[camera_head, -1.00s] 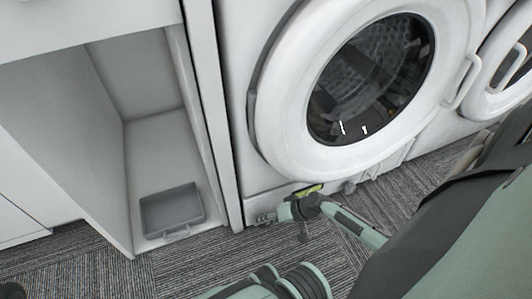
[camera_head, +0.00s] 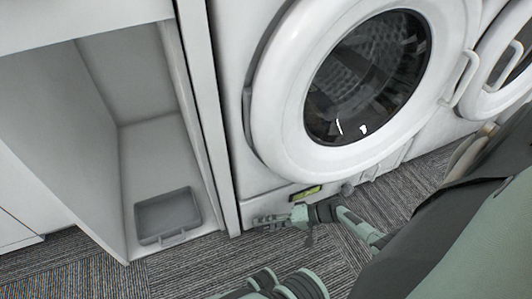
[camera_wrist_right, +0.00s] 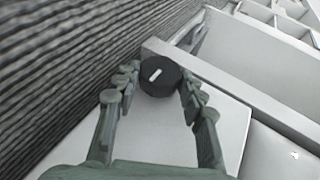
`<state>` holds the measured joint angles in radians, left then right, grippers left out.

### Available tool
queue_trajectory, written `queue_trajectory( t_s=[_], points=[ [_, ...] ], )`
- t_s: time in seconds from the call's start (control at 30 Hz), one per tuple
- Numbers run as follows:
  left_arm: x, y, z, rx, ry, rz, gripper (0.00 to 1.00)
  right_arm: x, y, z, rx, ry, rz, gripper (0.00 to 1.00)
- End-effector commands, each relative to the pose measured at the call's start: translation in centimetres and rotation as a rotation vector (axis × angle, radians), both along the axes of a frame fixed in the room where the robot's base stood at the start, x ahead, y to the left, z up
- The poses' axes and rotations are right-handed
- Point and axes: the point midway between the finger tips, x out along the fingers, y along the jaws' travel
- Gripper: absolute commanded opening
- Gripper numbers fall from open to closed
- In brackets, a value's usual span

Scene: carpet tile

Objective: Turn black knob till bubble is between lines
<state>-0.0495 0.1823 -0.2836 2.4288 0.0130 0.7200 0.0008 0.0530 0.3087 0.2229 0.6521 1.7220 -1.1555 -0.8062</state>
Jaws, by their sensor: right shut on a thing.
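The black knob (camera_wrist_right: 160,76), round with a white mark on its face, sits between the fingers of my right gripper (camera_wrist_right: 158,80) in the right wrist view. The gripper is shut on it, one finger on each side. In the head view my right gripper (camera_head: 260,220) is at the lower left corner of the washer front, and the knob is hidden there. A yellow-green level (camera_head: 306,192) shows low on the washer, just above the gripper. Its bubble and lines are too small to make out.
The white washer (camera_head: 262,165) with a round glass door stands above the gripper. A second machine (camera_head: 495,85) is at the right. An open white cabinet (camera_head: 150,110) with a grey tray (camera_head: 168,214) is at the left. Striped carpet (camera_head: 190,270) lies in front.

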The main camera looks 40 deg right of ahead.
Motion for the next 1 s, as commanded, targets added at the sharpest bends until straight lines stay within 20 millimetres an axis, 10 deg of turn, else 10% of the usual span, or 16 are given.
queue_trajectory(
  t_s=[0.33, 0.37, 0.53, 1.0],
  points=[
    [0.0, 0.0, 0.0, 0.000, 0.000, 0.000, 0.40, -0.1, 0.1, -0.1, 0.003, 0.003, 0.002, 0.11],
    [0.0, 0.0, 0.0, 0.000, 0.000, 0.000, 0.40, -0.1, 0.1, -0.1, 0.003, 0.003, 0.002, 0.41],
    [0.0, 0.0, 0.0, 0.000, -0.001, 0.000, 0.40, -0.1, 0.1, -0.1, 0.002, 0.002, 0.002, 0.61],
    [-0.1, 0.0, 0.0, -0.001, -0.002, -0.002, 0.40, -1.3, -1.4, 0.8, 0.000, 0.002, 0.000, 0.61]
  ],
)
